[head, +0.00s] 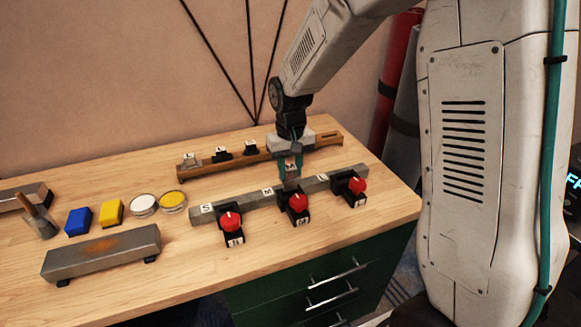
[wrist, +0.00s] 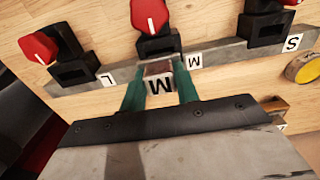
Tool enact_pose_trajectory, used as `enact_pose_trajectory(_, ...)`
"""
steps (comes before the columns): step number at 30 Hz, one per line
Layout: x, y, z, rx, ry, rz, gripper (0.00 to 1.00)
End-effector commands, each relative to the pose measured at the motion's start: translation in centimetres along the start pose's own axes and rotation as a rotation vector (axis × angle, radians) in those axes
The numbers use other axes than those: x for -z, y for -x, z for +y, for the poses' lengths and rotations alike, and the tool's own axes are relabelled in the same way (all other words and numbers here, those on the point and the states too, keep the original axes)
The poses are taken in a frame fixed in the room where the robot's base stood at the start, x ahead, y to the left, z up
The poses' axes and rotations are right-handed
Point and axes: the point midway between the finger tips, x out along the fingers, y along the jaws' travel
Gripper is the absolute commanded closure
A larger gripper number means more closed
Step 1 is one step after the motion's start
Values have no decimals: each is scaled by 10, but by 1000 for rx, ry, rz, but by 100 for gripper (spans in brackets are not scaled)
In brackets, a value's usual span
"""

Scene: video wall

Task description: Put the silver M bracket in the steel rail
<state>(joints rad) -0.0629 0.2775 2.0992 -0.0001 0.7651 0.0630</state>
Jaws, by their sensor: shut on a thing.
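My gripper (head: 289,168) points down over the worktop, its teal fingers shut on the silver M bracket (wrist: 160,84). The bracket is a small grey block with a white M label between the fingers in the wrist view. The steel rail (head: 253,202) is a long grey bar with S, M and L labels; it also shows in the wrist view (wrist: 120,73). The bracket is at the rail's near edge in the wrist view, close to the M label (wrist: 194,61). I cannot tell whether it touches the rail. In the head view the fingers mostly hide it.
Red-knobbed black clamps (head: 296,204) stand along the steel rail. A wooden rail (head: 198,164) behind holds one silver and two black brackets. A rust-marked grey bar (head: 80,264), blue block (head: 78,221), yellow block (head: 111,212) and round tins (head: 144,204) lie left.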

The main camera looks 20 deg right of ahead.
Motion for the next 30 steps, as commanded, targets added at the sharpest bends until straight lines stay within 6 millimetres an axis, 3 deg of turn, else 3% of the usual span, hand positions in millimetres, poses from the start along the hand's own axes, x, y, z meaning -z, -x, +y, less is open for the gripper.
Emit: enact_pose_trajectory(30,0,-16,0,0,0,1,99)
